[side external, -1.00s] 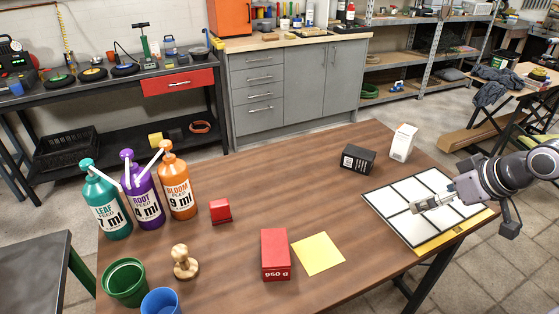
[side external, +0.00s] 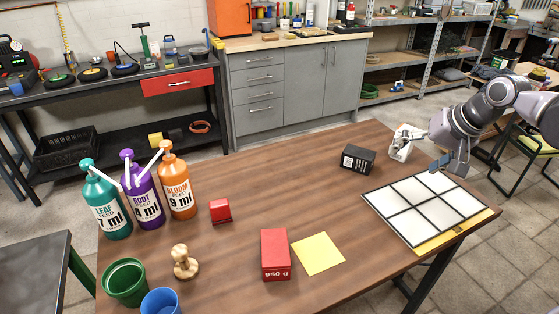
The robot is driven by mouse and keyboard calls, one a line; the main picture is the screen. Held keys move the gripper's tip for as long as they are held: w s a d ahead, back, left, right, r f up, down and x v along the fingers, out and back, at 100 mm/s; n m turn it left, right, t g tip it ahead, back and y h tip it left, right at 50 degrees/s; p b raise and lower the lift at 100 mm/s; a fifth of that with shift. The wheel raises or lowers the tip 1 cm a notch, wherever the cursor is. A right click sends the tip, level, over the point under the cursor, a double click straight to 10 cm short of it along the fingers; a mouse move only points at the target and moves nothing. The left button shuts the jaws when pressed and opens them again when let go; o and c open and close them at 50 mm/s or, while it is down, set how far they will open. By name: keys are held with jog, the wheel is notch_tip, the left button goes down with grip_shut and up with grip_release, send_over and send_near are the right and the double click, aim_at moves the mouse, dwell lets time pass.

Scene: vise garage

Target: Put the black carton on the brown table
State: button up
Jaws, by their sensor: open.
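The black carton (side external: 357,158) lies on the brown table (side external: 315,185) toward its back right, with a white label on its front. A white carton (side external: 400,153) stands upright just right of it.
A white panelled board (side external: 425,207) with a yellow edge lies at the table's right. A red box (side external: 275,254), yellow sheet (side external: 318,254), small red block (side external: 220,211), wooden figure (side external: 185,262), pump bottles (side external: 107,205) and cups (side external: 125,283) stand further left. The table's middle is clear.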

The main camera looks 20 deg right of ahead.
jog(key=w+d+m, duration=0.2)
jog(key=w+m, duration=0.4)
jog(key=w, duration=0.1)
jog(key=m+g+y, duration=0.2)
jog(key=m, duration=1.2)
send_near(362, 153)
jog(key=shift+w+a+f, duration=0.2)
jog(key=shift+f, duration=0.35)
jog(key=shift+w+d+f+m, duration=0.15)
jog(key=shift+f+m, duration=0.1)
jog(key=shift+m, duration=0.15)
jog(key=x, duration=1.1)
grip_shut()
